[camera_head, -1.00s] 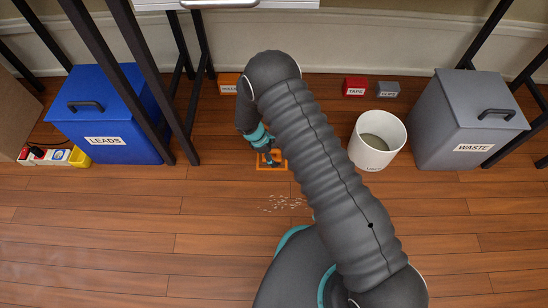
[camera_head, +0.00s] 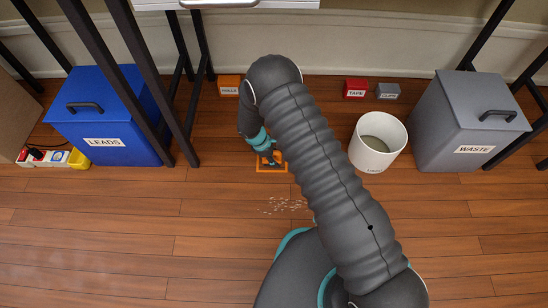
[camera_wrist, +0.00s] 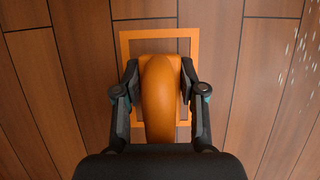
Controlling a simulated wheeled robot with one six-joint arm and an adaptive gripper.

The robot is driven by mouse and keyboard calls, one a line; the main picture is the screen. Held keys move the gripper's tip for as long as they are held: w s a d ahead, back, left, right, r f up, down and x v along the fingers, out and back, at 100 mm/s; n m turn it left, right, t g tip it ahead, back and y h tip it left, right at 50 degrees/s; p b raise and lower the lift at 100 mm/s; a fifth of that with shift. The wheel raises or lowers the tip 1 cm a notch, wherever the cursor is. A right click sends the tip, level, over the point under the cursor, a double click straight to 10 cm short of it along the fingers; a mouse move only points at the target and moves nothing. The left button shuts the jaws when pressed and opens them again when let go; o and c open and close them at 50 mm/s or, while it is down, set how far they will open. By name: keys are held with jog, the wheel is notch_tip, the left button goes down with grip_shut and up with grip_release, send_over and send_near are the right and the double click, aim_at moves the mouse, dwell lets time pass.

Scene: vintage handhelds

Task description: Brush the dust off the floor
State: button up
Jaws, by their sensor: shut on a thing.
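My gripper (camera_head: 268,157) is low over the floor, beyond the dust in the head view. In the wrist view my gripper (camera_wrist: 159,78) has its fingers on both sides of a rounded orange handle (camera_wrist: 160,105), which looks like the brush, and is shut on it. The brush's bristles are hidden. An orange square outline (camera_wrist: 124,45) on the floor surrounds it from above; I cannot tell if the brush touches the floor. Pale dust flecks (camera_head: 286,204) lie scattered just in front of the square. The dust (camera_wrist: 306,52) also shows at the wrist view's right edge.
A white bin (camera_head: 358,152) and a grey WASTE box (camera_head: 440,125) stand at right. A blue LEADS box (camera_head: 105,150) and a power strip (camera_head: 45,157) stand at left. Dark table legs (camera_head: 150,85) rise nearby. The floor left of the dust is clear.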

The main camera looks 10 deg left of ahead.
aim_at(275, 152)
jog(key=shift+r+p, duration=1.35)
jog(key=shift+r, duration=1.15)
